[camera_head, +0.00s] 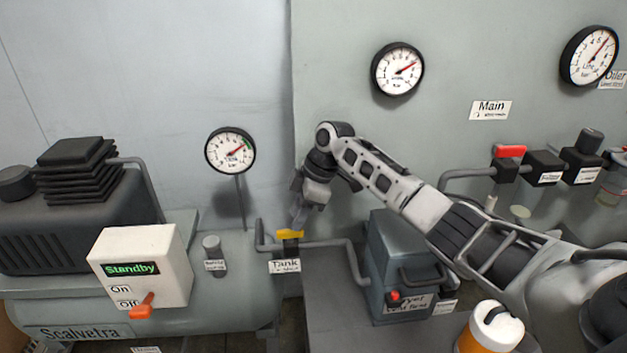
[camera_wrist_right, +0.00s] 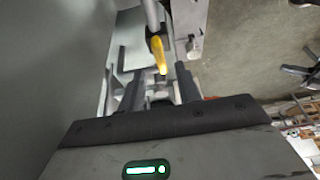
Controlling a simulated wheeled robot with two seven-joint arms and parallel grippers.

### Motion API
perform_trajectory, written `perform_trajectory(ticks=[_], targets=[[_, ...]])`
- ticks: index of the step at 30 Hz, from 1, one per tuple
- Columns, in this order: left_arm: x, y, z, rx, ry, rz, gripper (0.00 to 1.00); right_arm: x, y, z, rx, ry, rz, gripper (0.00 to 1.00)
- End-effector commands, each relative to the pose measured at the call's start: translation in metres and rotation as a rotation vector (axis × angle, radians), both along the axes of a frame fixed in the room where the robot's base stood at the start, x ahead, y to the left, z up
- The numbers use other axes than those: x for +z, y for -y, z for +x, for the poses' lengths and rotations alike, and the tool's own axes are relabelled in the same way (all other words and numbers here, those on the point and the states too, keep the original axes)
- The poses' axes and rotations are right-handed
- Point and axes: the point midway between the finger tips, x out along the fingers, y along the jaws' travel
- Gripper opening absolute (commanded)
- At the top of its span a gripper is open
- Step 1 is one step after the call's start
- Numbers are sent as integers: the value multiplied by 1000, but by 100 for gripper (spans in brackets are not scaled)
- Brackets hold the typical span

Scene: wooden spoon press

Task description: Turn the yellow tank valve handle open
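The yellow tank valve handle (camera_head: 290,234) sits on a grey pipe just above the "Tank" label (camera_head: 284,267). In the head view it looks short and runs roughly sideways. My right gripper (camera_head: 299,218) points down right at the handle, its fingertips close above or behind it. In the right wrist view, the yellow handle (camera_wrist_right: 158,54) extends toward the space between the two dark fingers of my right gripper (camera_wrist_right: 160,88). The fingers are apart, with nothing held between them. Whether a finger touches the handle, I cannot tell. My left gripper is not in view.
The compressor control box (camera_head: 140,267) reads "Standby" and has an orange switch. A grey dryer box (camera_head: 395,265) stands right of the valve, under my arm. A red valve handle (camera_head: 509,151) sits farther right.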

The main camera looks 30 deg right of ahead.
Motion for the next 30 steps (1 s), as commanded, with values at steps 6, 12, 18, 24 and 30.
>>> perform_trajectory(ticks=[6, 12, 18, 24, 30], targets=[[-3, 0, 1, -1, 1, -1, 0, 52, 20, -8, -1, 5, -1, 34], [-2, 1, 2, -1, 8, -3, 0, 89, 33, -15, 0, 2, 0, 34], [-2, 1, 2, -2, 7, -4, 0, 108, 40, -19, 0, 0, 0, 34], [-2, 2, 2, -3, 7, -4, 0, 111, 41, -20, 0, -1, 0, 34], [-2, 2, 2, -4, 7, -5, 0, 111, 41, -20, 0, -1, 0, 34]])
